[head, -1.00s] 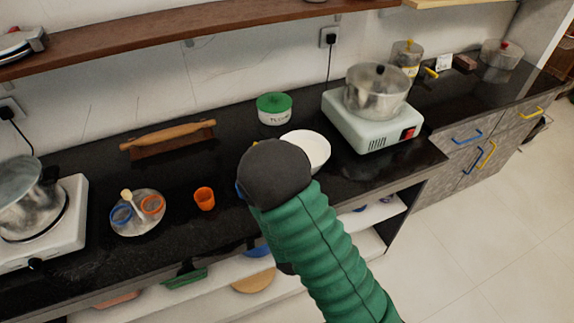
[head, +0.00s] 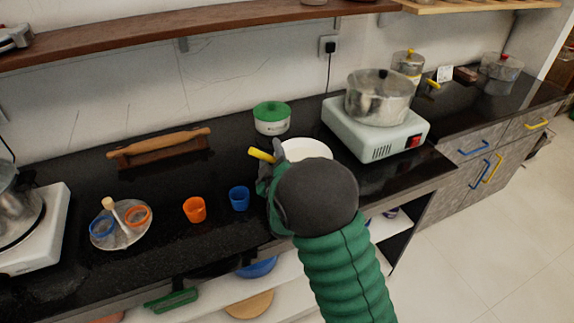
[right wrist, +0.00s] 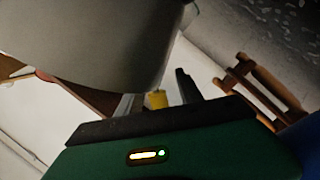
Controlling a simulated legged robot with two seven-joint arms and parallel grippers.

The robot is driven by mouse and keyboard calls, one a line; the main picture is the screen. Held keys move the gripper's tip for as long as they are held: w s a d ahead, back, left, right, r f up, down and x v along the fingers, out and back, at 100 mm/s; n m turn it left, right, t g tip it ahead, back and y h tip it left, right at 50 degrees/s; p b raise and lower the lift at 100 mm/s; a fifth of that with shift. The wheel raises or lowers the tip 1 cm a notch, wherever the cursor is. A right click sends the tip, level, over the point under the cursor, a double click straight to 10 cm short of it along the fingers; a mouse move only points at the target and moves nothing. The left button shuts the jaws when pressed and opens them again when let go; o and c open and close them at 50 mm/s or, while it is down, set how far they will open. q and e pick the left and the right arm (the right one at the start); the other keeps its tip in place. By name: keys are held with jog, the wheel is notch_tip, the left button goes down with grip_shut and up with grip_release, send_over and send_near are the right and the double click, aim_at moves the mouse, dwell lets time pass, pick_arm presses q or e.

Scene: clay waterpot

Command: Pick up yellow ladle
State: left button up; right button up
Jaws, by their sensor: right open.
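The yellow ladle's handle (head: 261,155) sticks out at the left edge of the white bowl (head: 306,150) on the black counter. The rest of the ladle is hidden in the head view. My right gripper (head: 276,165) is beside the bowl, its fingers mostly hidden behind my wrist. In the right wrist view my right gripper (right wrist: 156,86) is open, and the yellow handle end (right wrist: 157,98) shows between its two fingers. I cannot tell whether they touch it. A large pale curved surface, probably the bowl, fills the upper left there. My left gripper is out of view.
A blue cup (head: 239,198) and an orange cup (head: 195,209) stand left of my right gripper. A stove (head: 375,132) with a steel pot (head: 380,97) stands to the right. A plate (head: 122,236) sits further left.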

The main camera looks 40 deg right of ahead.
grip_shut()
dwell(0.3)
jog(key=shift+r, duration=0.1)
notch_tip(320, 180, up, 10)
jog(key=p, duration=0.3)
